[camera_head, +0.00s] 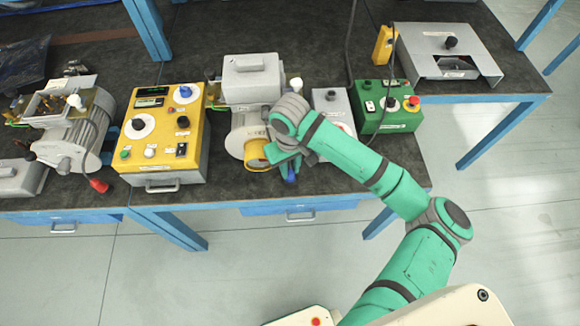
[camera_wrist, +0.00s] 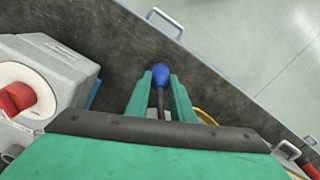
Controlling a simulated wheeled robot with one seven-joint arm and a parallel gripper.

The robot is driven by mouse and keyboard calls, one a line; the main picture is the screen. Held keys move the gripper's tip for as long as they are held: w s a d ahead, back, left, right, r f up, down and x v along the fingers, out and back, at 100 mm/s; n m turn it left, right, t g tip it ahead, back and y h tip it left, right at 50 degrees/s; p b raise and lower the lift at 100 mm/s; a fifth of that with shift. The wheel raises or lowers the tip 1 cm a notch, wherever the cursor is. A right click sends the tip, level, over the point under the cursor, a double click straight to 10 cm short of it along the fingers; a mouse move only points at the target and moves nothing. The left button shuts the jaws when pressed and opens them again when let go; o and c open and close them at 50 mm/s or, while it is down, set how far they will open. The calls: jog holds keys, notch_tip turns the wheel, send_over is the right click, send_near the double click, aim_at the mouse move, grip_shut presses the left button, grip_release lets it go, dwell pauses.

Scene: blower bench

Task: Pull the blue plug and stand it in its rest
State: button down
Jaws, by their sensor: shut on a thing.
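My gripper (camera_head: 284,160) is low over the front of the bench, right beside the grey blower motor with its yellow ring (camera_head: 256,155). In the wrist view its two green fingers (camera_wrist: 160,96) are closed on the blue plug (camera_wrist: 160,75), whose rounded blue head sticks out past the fingertips with a dark stem or cable between them. In the head view a bit of the blue plug (camera_head: 291,176) shows below my gripper. I cannot make out the plug's rest, and the socket is hidden or too small to tell.
A grey box with a red knob (camera_wrist: 15,98) stands close beside my gripper. The yellow control box (camera_head: 165,125) is at the left, and the green control box (camera_head: 388,107) at the right. The bench's front edge is near; the strip of dark top there is bare.

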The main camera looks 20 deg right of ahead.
jog(key=shift+f, duration=0.1)
dwell(0.3)
jog(key=c, duration=1.5)
grip_release()
jog(key=shift+o, duration=0.2)
notch_tip(320, 180, up, 11)
jog(key=shift+f, duration=0.1)
